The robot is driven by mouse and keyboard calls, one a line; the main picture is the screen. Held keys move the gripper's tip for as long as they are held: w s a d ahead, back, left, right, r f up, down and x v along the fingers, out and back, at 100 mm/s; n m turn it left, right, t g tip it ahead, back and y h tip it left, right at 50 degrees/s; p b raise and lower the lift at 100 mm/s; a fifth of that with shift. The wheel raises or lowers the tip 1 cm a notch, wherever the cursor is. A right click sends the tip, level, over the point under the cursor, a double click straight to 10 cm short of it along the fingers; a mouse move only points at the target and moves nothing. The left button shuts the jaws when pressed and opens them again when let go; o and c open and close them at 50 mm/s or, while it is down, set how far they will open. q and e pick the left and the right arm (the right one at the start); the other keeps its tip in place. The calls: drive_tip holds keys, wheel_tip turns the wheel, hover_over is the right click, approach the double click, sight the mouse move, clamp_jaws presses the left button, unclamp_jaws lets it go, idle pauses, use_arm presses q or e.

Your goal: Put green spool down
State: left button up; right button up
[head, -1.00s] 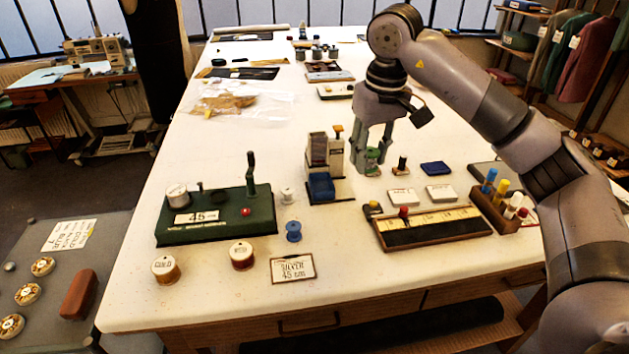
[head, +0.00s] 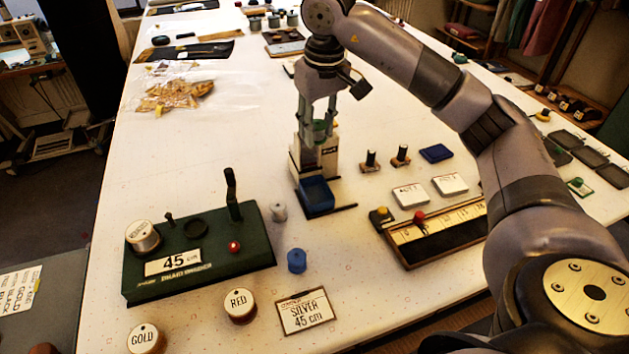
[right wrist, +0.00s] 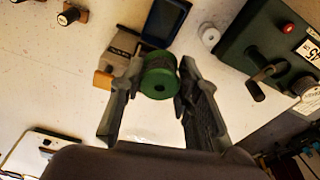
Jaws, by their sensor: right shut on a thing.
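The green spool (right wrist: 160,78) is between the fingertips of my right gripper (right wrist: 158,88) in the right wrist view. In the head view my right gripper (head: 318,125) hangs in front of or above the cream device (head: 325,160) with the blue tray (head: 316,195), and the spool shows only dimly between its fingers. I cannot tell how high the spool is held. Two small stands with dark posts (head: 370,160) (head: 401,155) stand to the right of the device, both without a spool. My left gripper is out of view.
The green winder (head: 200,250) stands at front left, with a white spool (head: 279,211) and a blue spool (head: 297,261) beside it. Gold (head: 146,338) and red (head: 240,305) spools and the silver card (head: 306,312) lie in front. A ruler box (head: 440,230) is at right.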

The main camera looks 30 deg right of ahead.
drive_tip(key=f+p, duration=0.1)
drive_tip(key=f, duration=0.6)
drive_tip(key=f+p, duration=0.1)
drive_tip(key=f, duration=0.6)
drive_tip(key=shift+w+f+p, duration=0.2)
drive_tip(key=shift+f+p, duration=0.05)
drive_tip(key=shift+p, duration=0.1)
drive_tip(key=shift+f, duration=0.15)
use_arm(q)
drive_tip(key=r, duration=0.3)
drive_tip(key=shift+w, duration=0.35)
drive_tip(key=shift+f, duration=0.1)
use_arm(e)
drive_tip(key=shift+s+f+b, duration=0.2)
drive_tip(key=shift+f+b, duration=0.45)
drive_tip(key=shift+b, duration=0.15)
drive_tip(key=o, duration=0.8)
drive_tip(key=shift+s+f, duration=0.1)
drive_tip(key=shift+f, duration=0.05)
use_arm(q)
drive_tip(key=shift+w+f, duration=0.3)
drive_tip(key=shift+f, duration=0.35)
use_arm(e)
drive_tip(key=shift+o, duration=0.6)
drive_tip(key=shift+f, duration=0.1)
